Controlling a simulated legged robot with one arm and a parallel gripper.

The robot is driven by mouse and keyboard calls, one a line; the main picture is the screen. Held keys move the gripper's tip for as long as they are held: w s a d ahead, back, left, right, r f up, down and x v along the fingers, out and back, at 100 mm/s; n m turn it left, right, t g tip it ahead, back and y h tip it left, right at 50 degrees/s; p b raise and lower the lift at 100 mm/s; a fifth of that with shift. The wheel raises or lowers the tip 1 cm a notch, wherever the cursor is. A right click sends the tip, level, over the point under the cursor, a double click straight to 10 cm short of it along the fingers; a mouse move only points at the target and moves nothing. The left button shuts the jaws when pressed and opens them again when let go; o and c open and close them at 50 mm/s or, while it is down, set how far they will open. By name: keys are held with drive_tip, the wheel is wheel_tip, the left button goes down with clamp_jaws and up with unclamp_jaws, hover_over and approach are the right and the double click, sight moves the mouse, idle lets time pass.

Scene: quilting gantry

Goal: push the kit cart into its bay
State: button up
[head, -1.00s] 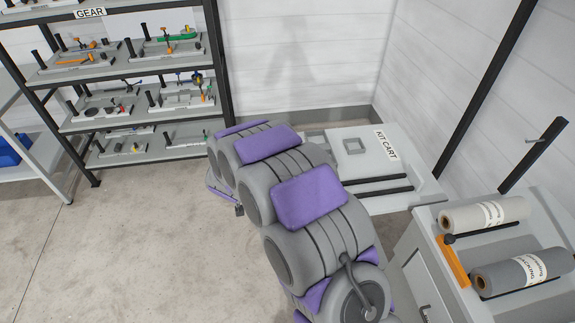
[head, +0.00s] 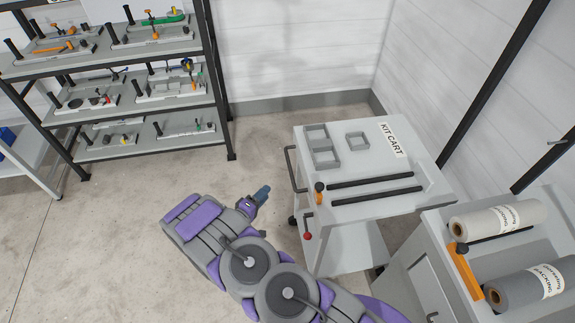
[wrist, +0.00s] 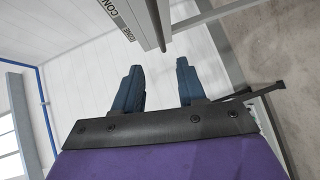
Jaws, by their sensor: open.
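The kit cart (head: 416,199) is a grey-white cart with a label reading KIT CART, standing near the back right corner in the head view. A dark push handle (head: 291,170) is on its left side, and a lever with a red knob (head: 307,236) is below it. My gripper (head: 262,194) is left of the cart, apart from the handle, with the floor under it. In the wrist view my gripper (wrist: 162,88) shows two blue fingers spread with nothing between them. The bay itself cannot be made out.
A cabinet (head: 415,285) with fabric rolls (head: 498,217) stands close to the cart's right front. The floor (head: 110,235) on the left is clear. A wall (head: 290,50) closes the back.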

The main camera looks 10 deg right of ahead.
sight(290, 167)
drive_tip(key=b+x, duration=0.2)
drive_tip(key=x, duration=1.5)
drive_tip(key=shift+d, duration=0.2)
drive_tip(key=shift+c, duration=0.3)
drive_tip(key=shift+f, duration=0.1)
clamp_jaws()
